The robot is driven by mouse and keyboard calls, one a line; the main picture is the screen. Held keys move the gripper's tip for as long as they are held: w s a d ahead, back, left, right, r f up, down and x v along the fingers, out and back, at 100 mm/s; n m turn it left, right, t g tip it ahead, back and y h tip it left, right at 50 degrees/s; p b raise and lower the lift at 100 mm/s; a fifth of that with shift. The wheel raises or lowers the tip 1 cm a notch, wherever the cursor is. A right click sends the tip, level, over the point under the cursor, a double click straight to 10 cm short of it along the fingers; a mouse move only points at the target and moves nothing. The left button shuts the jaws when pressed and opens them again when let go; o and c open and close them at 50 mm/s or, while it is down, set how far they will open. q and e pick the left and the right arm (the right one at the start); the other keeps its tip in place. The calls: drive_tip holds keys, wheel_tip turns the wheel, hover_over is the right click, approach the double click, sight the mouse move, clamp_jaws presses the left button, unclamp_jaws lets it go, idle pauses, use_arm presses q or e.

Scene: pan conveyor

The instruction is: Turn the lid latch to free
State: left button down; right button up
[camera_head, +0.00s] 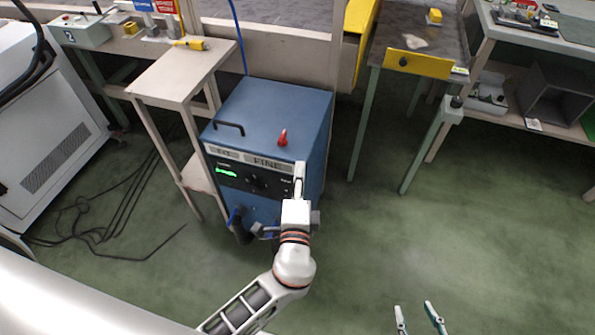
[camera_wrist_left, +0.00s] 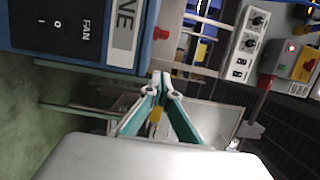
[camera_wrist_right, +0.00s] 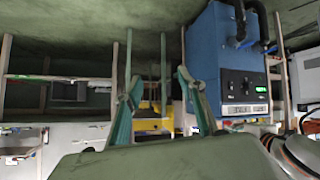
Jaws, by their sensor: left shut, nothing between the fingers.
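The blue cabinet (camera_head: 270,108) stands on the floor with a black handle (camera_head: 229,127) on its lid. A small red latch (camera_head: 283,138) stands up near the front edge of the lid; a red piece, seemingly this latch, shows in the left wrist view (camera_wrist_left: 161,34) beside the cabinet's front panel. My left gripper (camera_head: 299,166) is in front of the cabinet's front right edge, apart from the latch; its fingertips meet, empty, in the left wrist view (camera_wrist_left: 161,75). My right gripper (camera_head: 416,306) is low at the right, fingers spread and empty, also in the right wrist view (camera_wrist_right: 155,82).
A narrow wooden table (camera_head: 175,75) with a yellow tool (camera_head: 190,43) adjoins the cabinet's left. A bench with a yellow front (camera_head: 418,64) stands to the right. Black cables (camera_head: 110,215) lie on the floor at left. The green floor at right is clear.

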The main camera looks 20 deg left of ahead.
sight(285, 155)
use_arm(q)
drive_tip(key=x, duration=0.7)
drive_tip(key=a, duration=0.2)
drive_tip(key=shift+s+a+r+p, duration=0.1)
drive_tip(key=shift+a+p, duration=0.25)
drive_tip(key=shift+p, duration=0.05)
drive_tip(key=shift+a, duration=0.5)
drive_tip(key=shift+a+f, duration=0.1)
drive_tip(key=shift+f, duration=0.1)
use_arm(e)
drive_tip(key=shift+s+d+f, duration=0.15)
drive_tip(key=shift+s+f, duration=0.05)
drive_tip(key=shift+f, duration=0.1)
use_arm(q)
drive_tip(key=shift+s+a+m+h, duration=0.2)
drive_tip(key=shift+m+h, duration=0.1)
drive_tip(key=shift+h, duration=0.2)
use_arm(e)
drive_tip(key=shift+s+d+r, duration=0.1)
drive_tip(key=shift+d, duration=0.05)
use_arm(q)
drive_tip(key=shift+h, duration=0.3)
use_arm(e)
drive_tip(key=shift+d+r, duration=0.1)
drive_tip(key=shift+r, duration=0.05)
